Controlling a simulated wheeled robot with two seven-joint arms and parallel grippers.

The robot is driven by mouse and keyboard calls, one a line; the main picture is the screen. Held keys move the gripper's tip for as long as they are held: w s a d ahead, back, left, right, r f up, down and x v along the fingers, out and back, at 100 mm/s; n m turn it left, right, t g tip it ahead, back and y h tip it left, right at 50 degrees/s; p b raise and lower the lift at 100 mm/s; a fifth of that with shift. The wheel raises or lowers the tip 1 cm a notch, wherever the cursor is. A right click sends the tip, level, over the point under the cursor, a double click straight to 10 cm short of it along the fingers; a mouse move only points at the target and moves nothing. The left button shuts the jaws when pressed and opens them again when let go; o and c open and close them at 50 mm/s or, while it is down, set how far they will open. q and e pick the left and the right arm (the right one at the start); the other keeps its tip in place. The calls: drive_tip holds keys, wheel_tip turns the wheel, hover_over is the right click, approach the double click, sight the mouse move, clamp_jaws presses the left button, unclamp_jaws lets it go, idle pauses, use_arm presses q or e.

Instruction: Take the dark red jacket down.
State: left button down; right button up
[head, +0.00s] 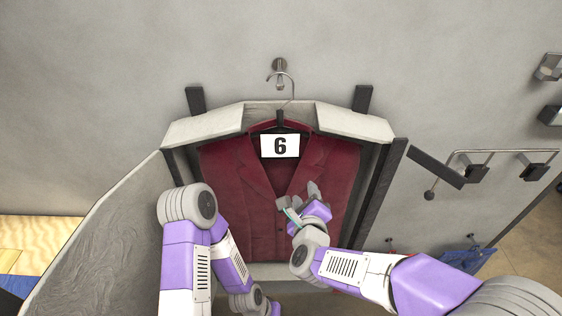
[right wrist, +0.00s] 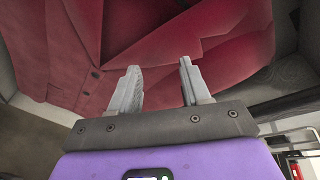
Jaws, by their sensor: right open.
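The dark red jacket (head: 240,195) hangs by a hanger (head: 291,88) from a hook (head: 279,68) on the wall, inside an open grey case (head: 205,127). A white card with a black 6 (head: 280,146) is at its collar. My right gripper (head: 299,198) is in front of the jacket's chest, below the card, open and empty. In the right wrist view, its two fingers (right wrist: 159,70) stand apart before the red cloth (right wrist: 235,62), with nothing between them; I cannot tell whether they touch it. My left arm crosses the jacket's lower left; its gripper is not visible.
The case's door (head: 105,235) stands open at the left. Dark posts (head: 378,195) edge the opening.

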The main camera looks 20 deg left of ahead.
drive_tip(key=s+a+r+m+t, duration=0.1)
drive_tip(key=s+r+m, duration=0.15)
drive_tip(key=r, duration=0.35)
drive_tip(key=s+a+r+m+t+y, duration=0.1)
drive_tip(key=s+a+r+m, duration=0.1)
drive_tip(key=r+m, duration=0.25)
drive_tip(key=s+a+r+m+t, duration=0.1)
drive_tip(key=s+r+m, duration=0.2)
drive_tip(key=r, duration=0.3)
drive_tip(key=p, duration=0.4)
approach(280, 115)
drive_tip(key=w+f, duration=0.1)
drive_tip(key=w, duration=0.3)
drive_tip(key=w+b, duration=0.1)
drive_tip(key=w+a, duration=0.1)
drive_tip(key=w+a+b, duration=0.1)
drive_tip(key=w, duration=0.1)
drive_tip(key=shift+w+a+f+b, duration=0.1)
drive_tip(key=shift+f+b, duration=0.25)
drive_tip(key=shift+f, duration=0.05)
drive_tip(key=shift+x, duration=0.95)
drive_tip(key=shift+r, duration=0.1)
clamp_jaws()
drive_tip(key=shift+r, duration=0.75)
